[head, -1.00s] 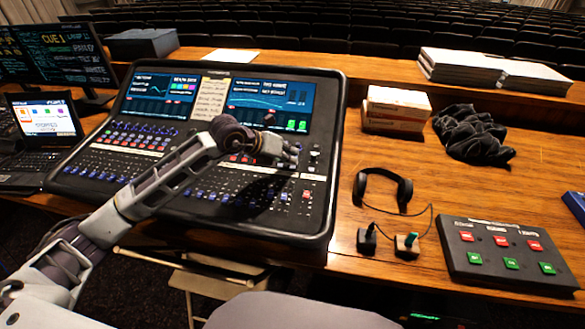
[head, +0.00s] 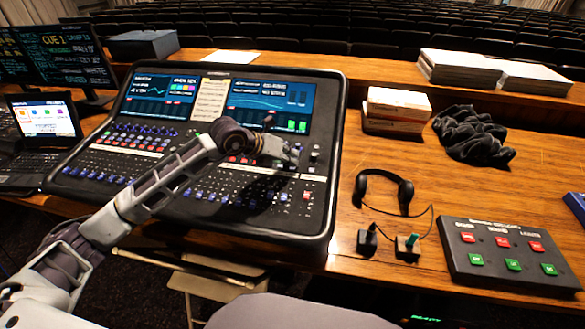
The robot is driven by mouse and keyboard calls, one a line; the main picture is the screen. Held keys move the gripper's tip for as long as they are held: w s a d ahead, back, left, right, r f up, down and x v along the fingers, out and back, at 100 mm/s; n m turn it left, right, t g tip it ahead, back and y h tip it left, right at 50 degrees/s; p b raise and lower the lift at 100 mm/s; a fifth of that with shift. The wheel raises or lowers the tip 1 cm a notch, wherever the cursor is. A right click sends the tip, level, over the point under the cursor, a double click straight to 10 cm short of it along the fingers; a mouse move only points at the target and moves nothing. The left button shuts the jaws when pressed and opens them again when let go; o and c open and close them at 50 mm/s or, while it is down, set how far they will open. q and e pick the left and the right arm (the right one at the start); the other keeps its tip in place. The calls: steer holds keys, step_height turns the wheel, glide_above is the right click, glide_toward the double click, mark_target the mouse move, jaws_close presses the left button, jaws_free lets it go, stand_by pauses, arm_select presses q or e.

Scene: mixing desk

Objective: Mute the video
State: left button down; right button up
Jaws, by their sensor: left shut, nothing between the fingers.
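The mixing desk (head: 90,168) is a black console with two screens along its top and rows of faders and small lit buttons. My left gripper (head: 294,158) is over the right part of the desk, below the right screen. It is shut and empty, and I cannot tell whether it touches the panel. It hides some of the buttons and faders beneath it. A black control box (head: 455,262) with three red buttons above three green ones lies at the lower right; its labels are too small to read surely. My right gripper is not in view.
Headphones (head: 404,192) and two small boxes with cables lie right of the desk. Stacked cartons (head: 397,108), a dark cloth (head: 470,135) and paper stacks (head: 460,68) stand further back. A laptop (head: 45,118) and monitors (head: 65,52) are on the left.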

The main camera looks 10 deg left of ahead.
arm_select(q)
steer(key=shift+f, duration=0.1)
steer(key=shift+r, duration=0.7)
steer(key=shift+r+p, duration=0.1)
steer(key=shift+p, duration=0.2)
steer(key=shift+s+r+p, duration=0.15)
steer(key=shift+r+p, duration=0.5)
steer(key=shift+r, duration=0.55)
steer(key=shift+s+r+p, duration=0.15)
steer(key=shift+r+p, duration=0.45)
steer(key=shift+r, duration=0.6)
step_height(320, 180, up, 9)
steer(key=p, duration=0.9)
glide_above(290, 168)
steer(key=shift+w, duration=0.1)
steer(key=shift+r+p, duration=0.55)
steer(key=shift+r, duration=0.05)
